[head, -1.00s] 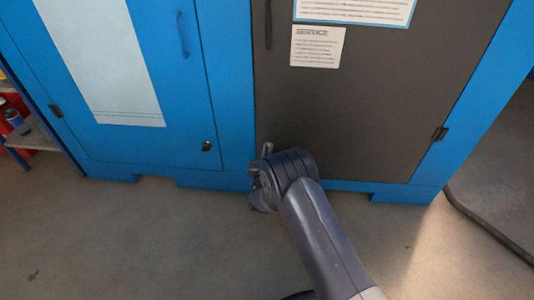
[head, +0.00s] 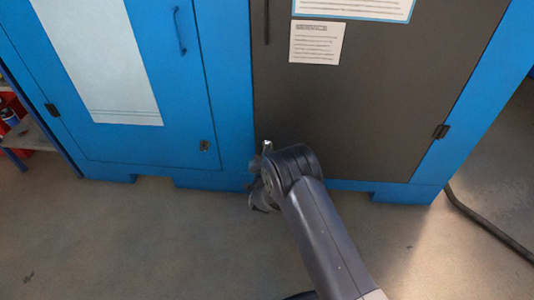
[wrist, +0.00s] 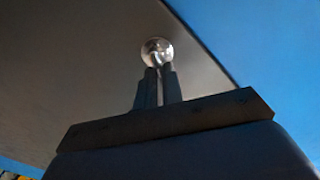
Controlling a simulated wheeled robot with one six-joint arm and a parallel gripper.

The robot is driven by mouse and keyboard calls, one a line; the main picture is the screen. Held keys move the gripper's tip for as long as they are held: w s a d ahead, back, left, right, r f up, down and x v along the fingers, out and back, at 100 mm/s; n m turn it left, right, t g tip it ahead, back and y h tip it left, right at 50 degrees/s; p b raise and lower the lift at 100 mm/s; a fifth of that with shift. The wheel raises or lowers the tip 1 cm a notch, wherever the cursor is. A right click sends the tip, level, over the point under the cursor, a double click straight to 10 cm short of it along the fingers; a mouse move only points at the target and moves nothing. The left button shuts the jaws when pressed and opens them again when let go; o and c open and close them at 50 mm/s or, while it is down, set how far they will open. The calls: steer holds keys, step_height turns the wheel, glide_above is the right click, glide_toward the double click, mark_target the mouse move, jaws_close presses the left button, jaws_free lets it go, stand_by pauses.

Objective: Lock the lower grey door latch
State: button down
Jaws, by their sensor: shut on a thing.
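The dark grey door (head: 375,110) is the right-hand door of a blue cabinet and looks shut. Its lower latch (wrist: 156,50) shows in the wrist view as a round, shiny metal piece on the grey door, near the blue frame. My gripper (wrist: 160,72) is shut on this latch, with its two dark fingers close together at the latch's lower side. In the head view my wrist covers most of the door's lower left corner, and a small bright metal piece shows just above it. I cannot tell the latch's turn from these views.
The blue left door (head: 180,100) has a handle (head: 179,32) and a small dark latch (head: 206,146). A hinge (head: 441,131) sits on the grey door's right edge. A shelf (head: 30,137) stands far left, and a hose (head: 485,232) lies right. The floor is mostly clear.

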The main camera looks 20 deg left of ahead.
steer(key=m, duration=0.6)
steer(key=shift+d+f, duration=0.3)
steer(key=m, duration=0.5)
steer(key=shift+f+m, duration=0.3)
steer(key=shift+m, duration=0.1)
steer(key=c, duration=1.5)
jaws_free()
steer(key=shift+c, duration=0.2)
steer(key=p+v, duration=0.3)
steer(key=v, duration=0.7)
steer(key=shift+s+p, duration=0.35)
steer(key=shift+p, duration=0.05)
